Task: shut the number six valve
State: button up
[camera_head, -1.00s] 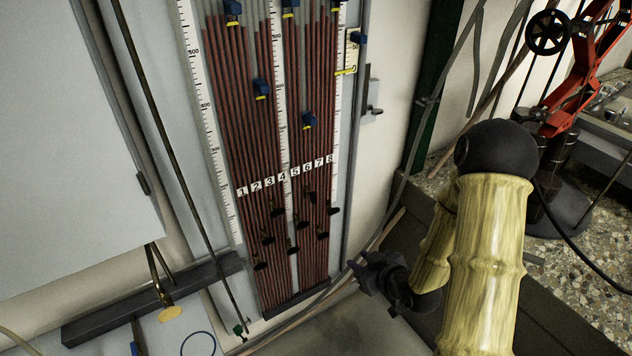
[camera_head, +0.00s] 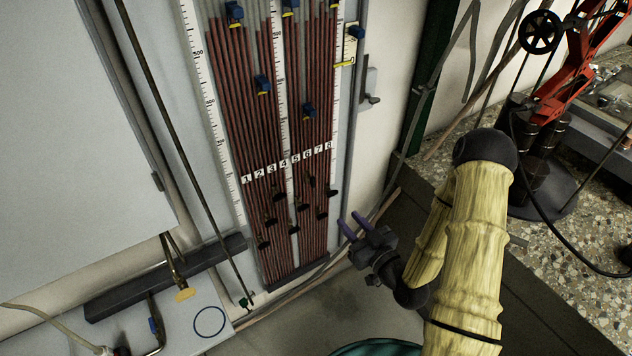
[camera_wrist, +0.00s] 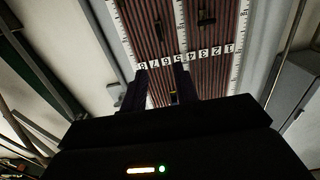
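The tube board has a row of number labels 1 to 8 (camera_head: 290,162) with small black valves below it. The number six valve (camera_head: 311,180) appears to be the high one under label 6; its handle looks in line with its tube. In the wrist view the number six valve (camera_wrist: 158,30) seems to be the dark upright one, with the labels upside down. The number three valve (camera_wrist: 205,18) has its handle crosswise. My gripper (camera_head: 355,225) is open and empty, right of the valves and apart from them. Its two fingers (camera_wrist: 160,85) stand apart in the wrist view.
Blue clips (camera_head: 263,84) sit higher on the tubes. A grey bracket (camera_head: 371,86) is on the wall right of the board. A stone-topped bench (camera_head: 560,240) with a red frame (camera_head: 572,65) stands at right. A brass tap (camera_head: 184,293) is at lower left.

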aim_at(314, 181)
jog(key=p+x, duration=0.1)
jog(key=x, duration=1.5)
jog(key=shift+w+a+p, duration=0.15)
jog(key=shift+a+p, duration=0.15)
grip_shut()
